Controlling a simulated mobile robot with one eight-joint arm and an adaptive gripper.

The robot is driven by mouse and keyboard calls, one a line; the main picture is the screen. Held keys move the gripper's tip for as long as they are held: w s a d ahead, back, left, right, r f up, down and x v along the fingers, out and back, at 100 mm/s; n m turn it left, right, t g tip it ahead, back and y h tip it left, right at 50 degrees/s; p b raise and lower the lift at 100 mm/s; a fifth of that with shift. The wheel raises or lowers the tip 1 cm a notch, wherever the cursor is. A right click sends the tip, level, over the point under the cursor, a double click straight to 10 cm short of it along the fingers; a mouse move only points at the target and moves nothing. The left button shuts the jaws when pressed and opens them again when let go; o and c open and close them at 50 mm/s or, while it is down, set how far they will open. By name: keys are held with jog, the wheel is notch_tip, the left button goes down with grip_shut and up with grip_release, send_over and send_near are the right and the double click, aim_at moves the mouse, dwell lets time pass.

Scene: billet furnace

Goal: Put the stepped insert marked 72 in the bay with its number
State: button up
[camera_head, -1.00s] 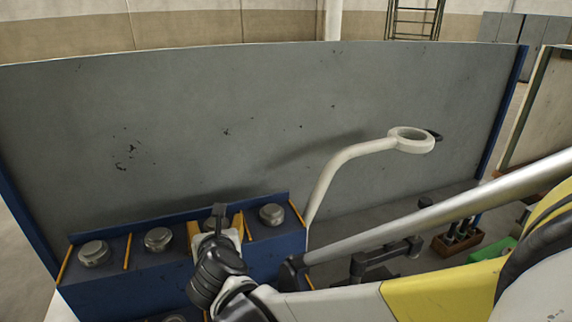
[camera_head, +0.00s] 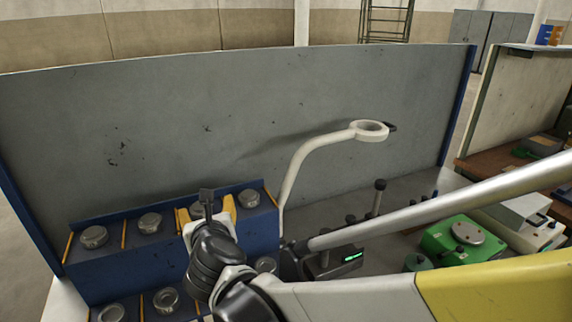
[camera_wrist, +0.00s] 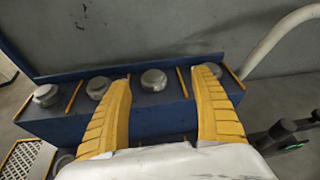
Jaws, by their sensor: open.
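Several grey metal inserts sit in a row on the top tier of a blue rack (camera_head: 160,255), parted by yellow dividers. An insert at the far left (camera_head: 94,237) and one beside it (camera_head: 149,222) show clearly. In the wrist view one insert (camera_wrist: 153,80) sits beyond and between my fingers. My gripper (camera_head: 213,208) is open, with yellow ribbed fingers, over the right part of the rack. In the wrist view my gripper (camera_wrist: 163,100) holds nothing between its fingers. No numbers are readable, so I cannot tell which insert is marked 72.
A grey panel (camera_head: 250,120) stands behind the rack. A white ring lamp on a curved arm (camera_head: 369,131) rises right of it. A green device (camera_head: 464,240) and a white instrument (camera_head: 515,220) stand at the right. More inserts (camera_head: 167,299) sit on the lower tier.

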jog(key=w+d+r+n+t+y, duration=0.1)
jog(key=d+r+n+t+y, duration=0.15)
jog(key=d+r+n, duration=0.95)
jog(key=s+d+f+n+g+h, duration=0.2)
jog(key=s+d+f+n, duration=0.3)
jog(key=d, duration=0.4)
jog(key=s+d+f+n+g+h, duration=0.3)
jog(key=s+d+f+n, duration=0.3)
jog(key=d, duration=0.3)
jog(key=s+d+f+n+g+h, duration=0.3)
jog(key=s+d+f+n, duration=0.3)
jog(key=d, duration=0.4)
jog(key=shift+s+f+n+g, duration=0.2)
jog(key=shift+s+n+g, duration=0.3)
jog(key=shift+n, duration=0.1)
